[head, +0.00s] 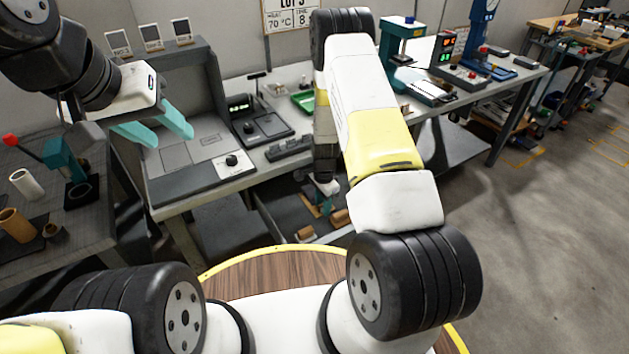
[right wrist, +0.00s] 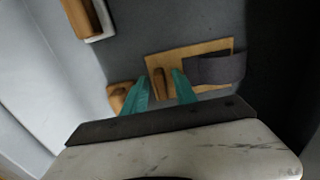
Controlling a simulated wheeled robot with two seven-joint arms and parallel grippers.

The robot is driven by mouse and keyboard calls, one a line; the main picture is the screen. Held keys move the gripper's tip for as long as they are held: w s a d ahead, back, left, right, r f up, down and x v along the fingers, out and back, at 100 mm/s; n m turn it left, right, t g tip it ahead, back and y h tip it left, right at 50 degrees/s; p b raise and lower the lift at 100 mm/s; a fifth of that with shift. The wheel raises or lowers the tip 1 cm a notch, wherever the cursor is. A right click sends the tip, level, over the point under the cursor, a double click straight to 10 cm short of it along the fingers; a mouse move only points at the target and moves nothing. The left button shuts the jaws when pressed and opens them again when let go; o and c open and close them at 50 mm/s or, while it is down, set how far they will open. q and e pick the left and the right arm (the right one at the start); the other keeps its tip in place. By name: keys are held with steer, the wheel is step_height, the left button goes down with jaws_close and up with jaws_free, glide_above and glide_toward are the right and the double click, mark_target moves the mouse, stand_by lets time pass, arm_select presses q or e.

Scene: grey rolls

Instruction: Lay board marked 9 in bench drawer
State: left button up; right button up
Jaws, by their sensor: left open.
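My right arm reaches down into the open bench drawer (head: 284,208), with the right gripper (head: 321,206) low inside it. In the right wrist view, the right gripper (right wrist: 161,76) has its teal fingers apart, over the near edge of a flat wooden board (right wrist: 192,58). A brown upright piece (right wrist: 160,84) on the board shows between the fingers, with space around it. A dark grey roll (right wrist: 220,69) lies across the board's right part. No 9 is readable. My left gripper (head: 163,133) is open and empty above the grey bench unit at left.
Other wooden pieces show in the right wrist view at the top left (right wrist: 85,18) and beside the left finger (right wrist: 117,97). The bench (head: 227,190) stands above the drawer. A dark side table (head: 95,215) with tubes is at left.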

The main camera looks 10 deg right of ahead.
steer(key=s+a+r+n+t+y, duration=0.1)
steer(key=s+r+n, duration=0.2)
steer(key=r, duration=1.5)
steer(key=s+a+r+n+t+y, duration=0.1)
steer(key=s+r+n+t, duration=0.15)
steer(key=r, duration=1.45)
steer(key=s+r+n+t, duration=0.1)
steer(key=s+r+n, duration=0.3)
steer(key=s+r, duration=0.3)
steer(key=s+r+n+t, duration=0.1)
steer(key=s+r+n, duration=0.4)
steer(key=s, duration=0.6)
step_height(320, 180, up, 2)
steer(key=shift+s+r+t, duration=0.2)
steer(key=shift+s+t, duration=0.15)
steer(key=shift+s, duration=0.05)
